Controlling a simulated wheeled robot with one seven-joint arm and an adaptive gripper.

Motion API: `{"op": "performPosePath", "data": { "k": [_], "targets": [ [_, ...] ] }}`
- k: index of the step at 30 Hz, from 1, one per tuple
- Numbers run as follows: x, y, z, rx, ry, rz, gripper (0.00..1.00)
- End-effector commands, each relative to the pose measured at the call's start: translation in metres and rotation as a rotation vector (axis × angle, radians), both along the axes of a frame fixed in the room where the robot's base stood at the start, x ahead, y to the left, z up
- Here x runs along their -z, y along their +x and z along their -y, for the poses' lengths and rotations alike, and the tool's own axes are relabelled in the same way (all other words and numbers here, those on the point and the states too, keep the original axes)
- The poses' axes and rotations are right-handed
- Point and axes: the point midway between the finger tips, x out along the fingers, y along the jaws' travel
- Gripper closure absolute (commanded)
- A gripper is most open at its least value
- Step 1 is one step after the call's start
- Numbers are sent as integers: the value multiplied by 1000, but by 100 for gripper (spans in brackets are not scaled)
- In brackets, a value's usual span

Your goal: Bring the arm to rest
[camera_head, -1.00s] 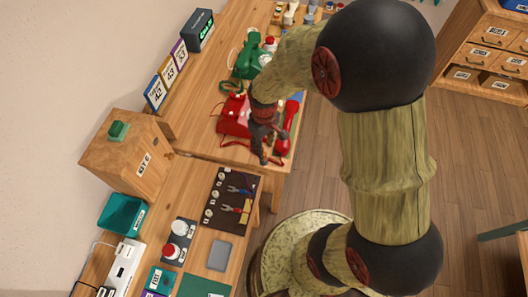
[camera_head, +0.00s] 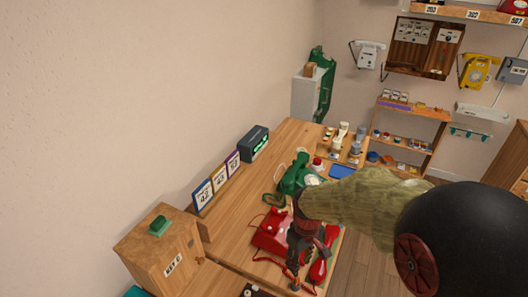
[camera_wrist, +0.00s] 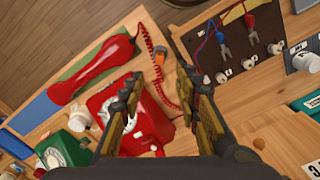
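My gripper (camera_head: 301,262) hangs at the end of my arm above the desk (camera_head: 237,218), over the red phone. In the wrist view my gripper (camera_wrist: 165,98) has its two fingers spread apart with nothing between them. The red phone body (camera_head: 272,230) sits on the desk, partly hidden by my gripper. It also shows in the wrist view (camera_wrist: 150,125). Its red handset (camera_wrist: 92,68) lies off the body beside it, joined by a curly red cord (camera_wrist: 158,62). The green phone (camera_head: 294,174) stands farther back on the desk.
A wooden box (camera_head: 165,250) with a green top piece stands left. Three number cards (camera_head: 218,178) and a dark clock (camera_head: 254,143) line the wall side. A panel with clips (camera_wrist: 240,45) lies near the gripper. A shelf (camera_head: 405,137) and wall phones (camera_head: 477,70) are at the back.

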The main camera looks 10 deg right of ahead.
Motion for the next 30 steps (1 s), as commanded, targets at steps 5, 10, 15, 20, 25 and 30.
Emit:
{"op": "performPosePath", "data": {
  "k": [5,10,15,20,25,30],
  "targets": [
    [0,-3,0,51,0,-11,67],
    [-12,-40,0,188,-5,-55,67],
    [-59,-65,0,290,1,5,67],
    [-110,-91,0,369,21,111,67],
    [-165,-121,0,417,57,269,67],
    [-205,-136,0,415,88,412,67]
  ]
}}
